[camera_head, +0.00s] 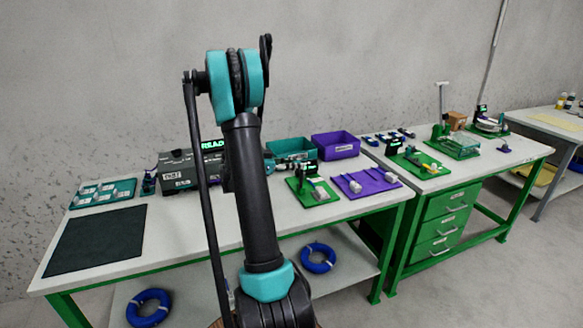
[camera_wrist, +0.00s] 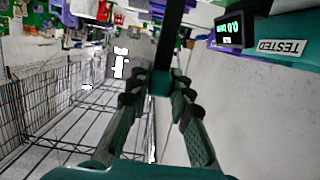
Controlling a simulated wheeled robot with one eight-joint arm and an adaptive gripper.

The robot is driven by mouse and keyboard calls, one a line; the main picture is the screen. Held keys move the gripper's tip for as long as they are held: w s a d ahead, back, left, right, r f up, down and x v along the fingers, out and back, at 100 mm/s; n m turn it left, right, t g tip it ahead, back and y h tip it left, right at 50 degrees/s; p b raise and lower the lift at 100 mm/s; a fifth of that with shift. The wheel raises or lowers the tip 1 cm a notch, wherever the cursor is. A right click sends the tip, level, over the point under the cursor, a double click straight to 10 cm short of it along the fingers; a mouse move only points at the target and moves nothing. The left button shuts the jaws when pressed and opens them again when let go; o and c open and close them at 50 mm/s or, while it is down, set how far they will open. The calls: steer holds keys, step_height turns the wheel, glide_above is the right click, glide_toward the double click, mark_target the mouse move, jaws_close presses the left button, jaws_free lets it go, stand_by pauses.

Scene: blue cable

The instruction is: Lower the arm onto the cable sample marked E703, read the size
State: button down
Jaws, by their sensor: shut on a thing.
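My gripper (camera_wrist: 160,88) is shut on a dark upright bar (camera_wrist: 166,45) in the wrist view; I cannot tell for sure whether this bar is the arm of a gauge. In the head view my gripper is largely hidden behind my own arm, near a black stand on a green base (camera_head: 327,197). A grey piece (camera_head: 320,194) lies on that base. A small black display (camera_wrist: 228,30) shows green digits upside down in the wrist view, too small to read surely. A purple tray (camera_head: 352,191) holds several pale samples. I cannot read a mark E703 on any of them.
A grey case (camera_head: 176,172), a teal bin (camera_head: 290,148) and a purple bin (camera_head: 335,146) stand along the wall. A teal tray (camera_head: 103,203) with several pieces and a dark mat (camera_head: 95,240) lie left. A wire basket (camera_wrist: 40,110) shows in the wrist view.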

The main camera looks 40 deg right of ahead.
steer(key=s+d+t+y, duration=0.2)
steer(key=d+y, duration=0.4)
steer(key=d, duration=0.1)
steer(key=t+y, duration=0.1)
steer(key=y, duration=0.6)
glide_above(326, 187)
steer(key=a, duration=0.1)
steer(key=f, duration=0.5)
steer(key=shift+w+f, duration=0.15)
steer(key=shift+w, duration=0.15)
steer(key=shift+s+d+f+t+y, duration=0.1)
steer(key=shift+d+f+t+y, duration=0.1)
steer(key=shift+f+y, duration=0.3)
steer(key=shift+d+f+t+y, duration=0.2)
steer(key=shift+f+y, duration=0.2)
steer(key=shift+y, duration=0.1)
steer(key=shift+d+f, duration=0.15)
steer(key=shift+f, duration=0.45)
steer(key=shift+s, duration=0.1)
steer(key=c, duration=1.4)
jaws_free()
steer(key=shift+d, duration=0.1)
steer(key=shift+o, duration=0.2)
